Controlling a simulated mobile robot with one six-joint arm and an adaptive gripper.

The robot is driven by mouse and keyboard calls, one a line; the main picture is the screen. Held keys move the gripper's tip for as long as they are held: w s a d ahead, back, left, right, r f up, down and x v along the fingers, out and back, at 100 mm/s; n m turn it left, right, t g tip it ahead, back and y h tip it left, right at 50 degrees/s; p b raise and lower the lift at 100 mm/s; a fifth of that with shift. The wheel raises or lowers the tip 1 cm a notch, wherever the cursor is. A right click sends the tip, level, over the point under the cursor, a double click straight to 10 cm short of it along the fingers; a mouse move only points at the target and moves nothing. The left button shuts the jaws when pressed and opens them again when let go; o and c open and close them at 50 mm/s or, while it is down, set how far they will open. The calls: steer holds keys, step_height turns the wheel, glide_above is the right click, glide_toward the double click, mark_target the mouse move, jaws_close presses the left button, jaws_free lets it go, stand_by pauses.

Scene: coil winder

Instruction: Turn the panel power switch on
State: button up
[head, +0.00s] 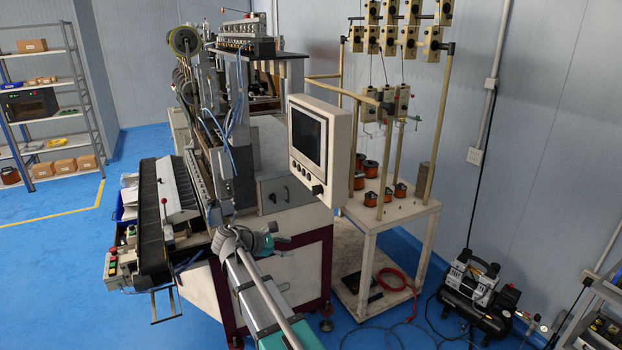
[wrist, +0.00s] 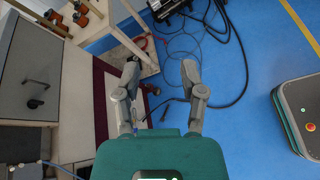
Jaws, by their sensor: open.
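The control panel (head: 339,150) is a pale box with a dark screen, mounted on the right side of the coil winder (head: 262,150). A row of small round controls (head: 301,172) runs below its screen, with a black knob (head: 317,189) at the lower right corner. Which of these is the power switch, and its position, is too small to tell. My gripper (head: 286,239) is in front of the winder's cabinet, below and left of the panel, apart from it. In the wrist view my gripper (wrist: 160,75) is open and empty. The panel is not recognisable there.
A white table (head: 385,222) with copper spools stands right of the winder; a red hose (head: 397,279) lies on its lower shelf. A compressor (head: 470,290) and loose cables lie on the floor. Shelves (head: 45,110) stand far left. Blue floor (head: 60,285) at left is free.

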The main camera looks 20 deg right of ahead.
mark_target(312, 190)
steer(key=w+a+r+n+h+p, duration=0.1)
steer(key=w+r+n+h+p, duration=0.2)
steer(key=w+r, duration=0.4)
step_height(312, 190, up, 6)
steer(key=shift+a+f+n+h+p, duration=0.15)
steer(key=shift+a+n+h+p, duration=0.25)
steer(key=shift+n+h, duration=0.5)
steer(key=shift+d, duration=0.15)
steer(key=shift+w+d, duration=0.15)
steer(key=shift+d, duration=6.65)
steer(key=shift+c, duration=0.3)
jaws_close()
